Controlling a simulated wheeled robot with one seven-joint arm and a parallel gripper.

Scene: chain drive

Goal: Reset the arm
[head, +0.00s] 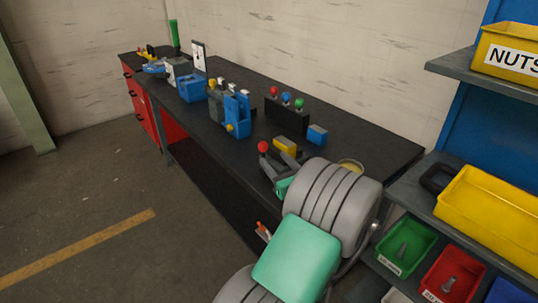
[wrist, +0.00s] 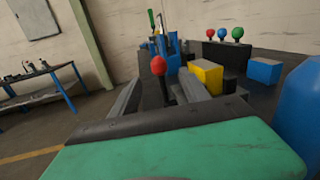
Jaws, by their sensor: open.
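My gripper (head: 278,158) is at the front right part of the dark workbench (head: 365,132). In the wrist view my gripper (wrist: 160,90) shows its two grey fingers spread apart. A red ball knob on a dark stem (wrist: 158,66) shows between the fingers. The head view shows the same red knob (head: 263,146) close to the fingertips. I cannot tell whether the stem touches a finger. A yellow block (head: 285,144) is just beyond the fingers. The stem's base is hidden.
A black stand with red, blue and green knobs (head: 287,115) and a blue block (head: 317,134) are near my gripper. A blue and grey mechanism (head: 236,112) stands farther left. Shelves with a yellow bin (head: 490,210) are at right. Open floor (head: 80,215) lies left.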

